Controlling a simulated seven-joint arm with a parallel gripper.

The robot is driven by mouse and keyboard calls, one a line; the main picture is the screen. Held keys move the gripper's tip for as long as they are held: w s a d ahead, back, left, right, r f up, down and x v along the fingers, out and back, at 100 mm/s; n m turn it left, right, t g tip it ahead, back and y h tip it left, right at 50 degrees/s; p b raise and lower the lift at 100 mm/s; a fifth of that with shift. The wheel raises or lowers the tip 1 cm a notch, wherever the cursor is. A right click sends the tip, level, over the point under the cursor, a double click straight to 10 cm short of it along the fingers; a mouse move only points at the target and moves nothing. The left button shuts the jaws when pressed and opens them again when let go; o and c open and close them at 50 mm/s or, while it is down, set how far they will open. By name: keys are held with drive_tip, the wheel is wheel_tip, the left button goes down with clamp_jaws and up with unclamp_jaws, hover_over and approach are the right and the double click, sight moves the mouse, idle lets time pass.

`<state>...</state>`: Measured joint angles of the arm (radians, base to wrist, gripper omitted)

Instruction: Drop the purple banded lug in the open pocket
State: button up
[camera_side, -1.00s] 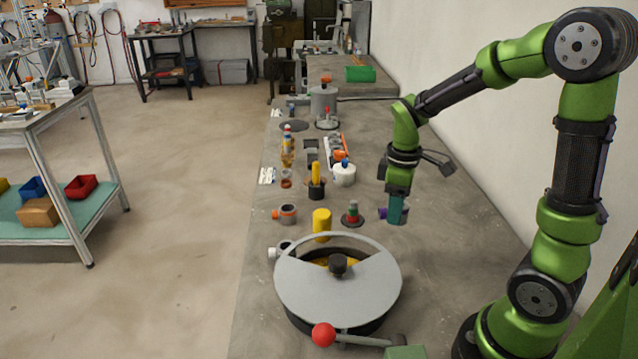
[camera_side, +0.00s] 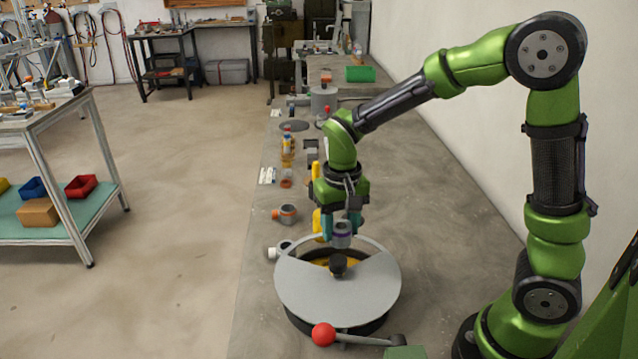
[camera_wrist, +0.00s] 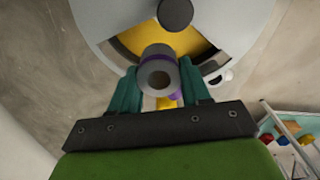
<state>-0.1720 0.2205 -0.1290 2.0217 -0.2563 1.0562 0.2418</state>
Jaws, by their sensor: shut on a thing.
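The purple banded lug (camera_side: 342,234) is a grey cylinder with a purple band. My gripper (camera_side: 341,222) is shut on it and holds it above the back edge of the round grey jig (camera_side: 350,290). In the wrist view the lug (camera_wrist: 159,75) sits between the two teal fingers (camera_wrist: 160,95), its end with a dark hole toward the camera. The open pocket (camera_wrist: 135,38) shows as a yellow-floored gap in the grey cover, just beyond the lug. In the side view the pocket (camera_side: 322,258) is a narrow yellow strip behind the black knob.
The jig cover carries a black knob (camera_side: 338,265). A red-ball lever (camera_side: 324,334) sticks out in front. A grey fitting with an orange band (camera_side: 286,214) and a white-ended fitting (camera_side: 282,249) lie left of my gripper. The bench to the right is clear.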

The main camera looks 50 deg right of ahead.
sight(336, 244)
drive_tip(key=m, duration=0.4)
drive_tip(key=shift+w+a+r, duration=0.1)
drive_tip(key=shift+w+a, duration=0.15)
drive_tip(key=shift+w, duration=0.05)
drive_tip(key=shift+m, duration=0.7)
drive_tip(key=shift+f, duration=2.5)
drive_tip(key=shift+f, duration=0.15)
drive_tip(key=shift+f, duration=1)
drive_tip(key=o, duration=1.4)
